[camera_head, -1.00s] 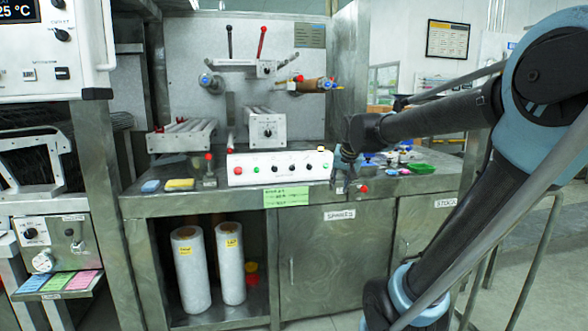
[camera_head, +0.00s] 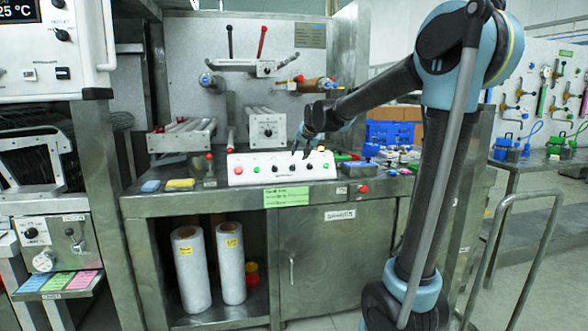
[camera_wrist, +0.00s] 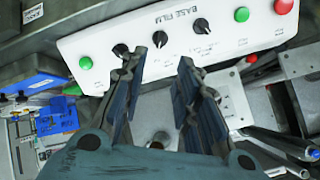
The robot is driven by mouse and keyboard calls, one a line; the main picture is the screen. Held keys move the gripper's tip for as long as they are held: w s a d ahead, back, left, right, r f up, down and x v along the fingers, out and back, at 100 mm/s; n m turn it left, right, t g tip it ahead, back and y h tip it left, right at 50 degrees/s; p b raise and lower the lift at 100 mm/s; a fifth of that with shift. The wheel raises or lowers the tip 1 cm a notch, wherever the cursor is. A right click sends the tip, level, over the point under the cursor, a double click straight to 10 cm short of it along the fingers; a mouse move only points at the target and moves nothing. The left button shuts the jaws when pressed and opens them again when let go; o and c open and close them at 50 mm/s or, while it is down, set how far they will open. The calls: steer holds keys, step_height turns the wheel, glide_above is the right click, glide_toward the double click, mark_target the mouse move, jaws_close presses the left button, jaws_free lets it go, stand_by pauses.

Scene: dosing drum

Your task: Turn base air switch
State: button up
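The white control panel (camera_head: 245,178) stands on the steel bench, with a row of black knobs and red and green buttons. In the wrist view the panel (camera_wrist: 225,45) appears upside down with the lettering "BASE FILM". It shows a left black knob (camera_wrist: 121,50), a middle black knob (camera_wrist: 160,38) and a right black knob (camera_wrist: 201,25). I cannot read which is the base air switch. My gripper (camera_wrist: 158,60) is open and empty, its fingers pointing at the panel. In the head view my gripper (camera_head: 301,152) is above the panel's right half.
Behind the panel are a roller unit (camera_head: 268,130) and a grey machine plate with levers. A yellow pad (camera_head: 180,184) and blue pad (camera_head: 151,186) lie at left. Blue bins (camera_head: 390,134) and small parts stand at right. A red button (camera_head: 363,189) sits on the bench's front edge.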

mark_target(294, 165)
steer(key=x, duration=1.3)
steer(key=shift+w+f, duration=0.2)
steer(key=shift+f, duration=0.05)
jaws_close()
